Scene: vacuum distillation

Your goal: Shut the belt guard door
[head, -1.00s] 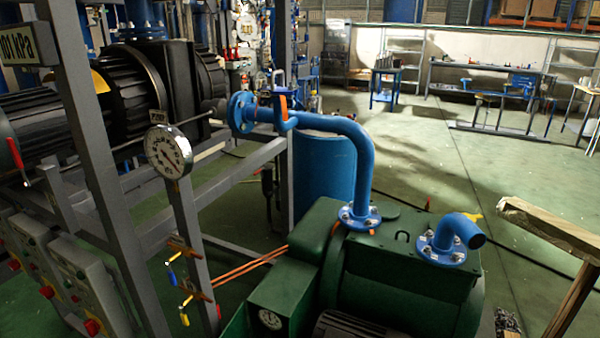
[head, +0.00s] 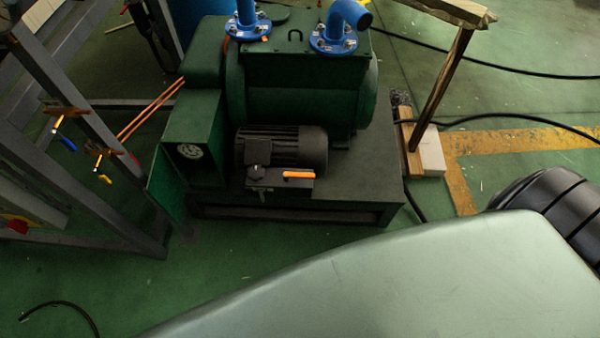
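The green belt guard (head: 207,123) sits at the left end of the pump set, in the middle left of the head view. A flat green panel, which looks like the belt guard door (head: 166,189), stands out from the guard's left front edge and looks open at an angle. A pale round part (head: 189,151) shows on the guard's front face. The dark motor (head: 283,147) is right of the guard, with an orange handle (head: 299,174) on the switch box at its front. Neither of my grippers is in view.
The green pump body (head: 300,90) with blue flanged pipes (head: 334,38) stands behind the motor. A grey steel frame (head: 75,100) with small valves is close left of the door. A wooden post (head: 440,85) and black cable (head: 520,118) are at right.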

